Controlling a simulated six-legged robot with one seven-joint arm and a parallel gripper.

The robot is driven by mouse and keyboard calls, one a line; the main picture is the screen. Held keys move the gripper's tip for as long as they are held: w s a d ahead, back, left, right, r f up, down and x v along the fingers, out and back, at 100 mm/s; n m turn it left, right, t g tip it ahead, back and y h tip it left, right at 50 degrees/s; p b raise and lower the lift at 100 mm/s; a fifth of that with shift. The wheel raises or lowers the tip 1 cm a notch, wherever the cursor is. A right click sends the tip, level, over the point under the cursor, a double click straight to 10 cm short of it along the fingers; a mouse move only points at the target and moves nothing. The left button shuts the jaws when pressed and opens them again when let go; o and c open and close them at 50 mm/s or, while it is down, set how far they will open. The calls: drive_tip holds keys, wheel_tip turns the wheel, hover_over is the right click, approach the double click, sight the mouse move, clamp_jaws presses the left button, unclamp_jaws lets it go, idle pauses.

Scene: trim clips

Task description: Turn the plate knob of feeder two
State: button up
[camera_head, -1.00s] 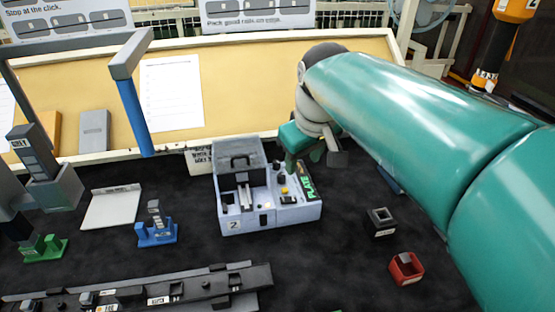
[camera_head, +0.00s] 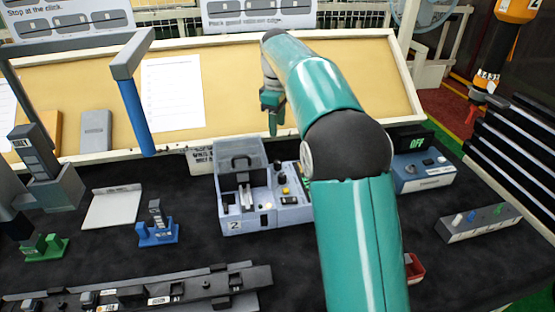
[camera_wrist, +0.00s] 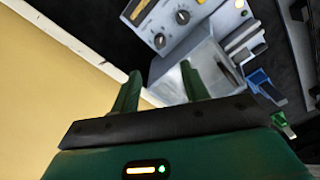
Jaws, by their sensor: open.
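Feeder two (camera_head: 262,219) is a grey box marked 2 on the black table. A clear-fronted bin stands on its left half, and small dark knobs (camera_head: 277,166) and a yellow button sit on its right half. In the wrist view two round black knobs (camera_wrist: 182,17) show on its panel at the top, beyond the fingertips. I cannot tell which is the plate knob. My gripper (camera_head: 273,128) hangs above and behind the feeder's back edge, apart from it. In the wrist view my gripper (camera_wrist: 160,82) has its green fingers spread with nothing between them.
A tan board (camera_head: 225,70) rises behind the table. A blue post (camera_head: 136,115) and a blue holder (camera_head: 158,234) stand left of the feeder. A blue-grey box (camera_head: 422,173) with a green OFF display is at right. My arm hides the table right of the feeder.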

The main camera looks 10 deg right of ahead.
sight(277, 162)
wheel_tip(277, 162, down, 13)
drive_tip(key=shift+f, duration=0.2)
idle(0.3)
clamp_jaws()
drive_tip(key=shift+m, duration=0.3)
drive_tip(key=m, duration=1.1)
drive_tip(key=shift+m, duration=0.3)
idle(0.5)
